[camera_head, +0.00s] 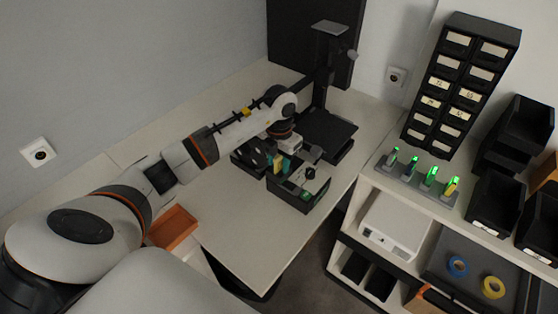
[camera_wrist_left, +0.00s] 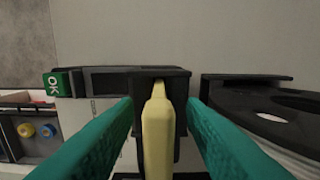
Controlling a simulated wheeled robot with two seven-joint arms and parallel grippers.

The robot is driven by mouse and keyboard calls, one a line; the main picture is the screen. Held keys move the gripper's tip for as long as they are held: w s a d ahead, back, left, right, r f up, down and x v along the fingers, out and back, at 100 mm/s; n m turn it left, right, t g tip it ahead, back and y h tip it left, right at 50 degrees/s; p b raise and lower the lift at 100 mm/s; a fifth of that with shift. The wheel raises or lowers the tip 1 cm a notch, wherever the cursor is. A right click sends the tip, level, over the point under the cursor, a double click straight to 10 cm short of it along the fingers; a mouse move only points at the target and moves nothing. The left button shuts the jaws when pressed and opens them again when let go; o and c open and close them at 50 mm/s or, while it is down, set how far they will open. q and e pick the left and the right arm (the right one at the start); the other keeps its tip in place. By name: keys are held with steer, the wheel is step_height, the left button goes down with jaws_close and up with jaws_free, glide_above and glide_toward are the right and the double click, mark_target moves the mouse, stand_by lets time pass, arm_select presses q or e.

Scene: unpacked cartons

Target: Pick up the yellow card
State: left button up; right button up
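The yellow card (camera_wrist_left: 157,135) stands upright in a black holder (camera_wrist_left: 160,76) in the middle of the left wrist view, seen nearly edge-on. My left gripper (camera_wrist_left: 160,110) has its two teal fingers on either side of the card, with a gap showing on both sides. The fingers look open and do not seem to touch the card. In the head view my left gripper (camera_head: 279,160) is low over the black fixture (camera_head: 296,200) on the table, and the card is too small there to make out clearly. My right gripper is not in view.
A green OK display (camera_wrist_left: 57,84) and a black-rimmed round part (camera_wrist_left: 275,110) flank the holder. A black stand (camera_head: 325,125) is behind the fixture. An orange tray (camera_head: 173,227) lies near the table's left edge. A rack with green lights (camera_head: 415,178) is on the right shelf.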

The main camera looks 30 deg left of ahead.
arm_select(q)
jaws_close()
steer(key=shift+r, duration=0.1)
steer(key=shift+r, duration=0.35)
step_height(320, 180, up, 9)
steer(key=b, duration=0.2)
steer(key=shift+r+b, duration=0.1)
steer(key=shift+b, duration=0.25)
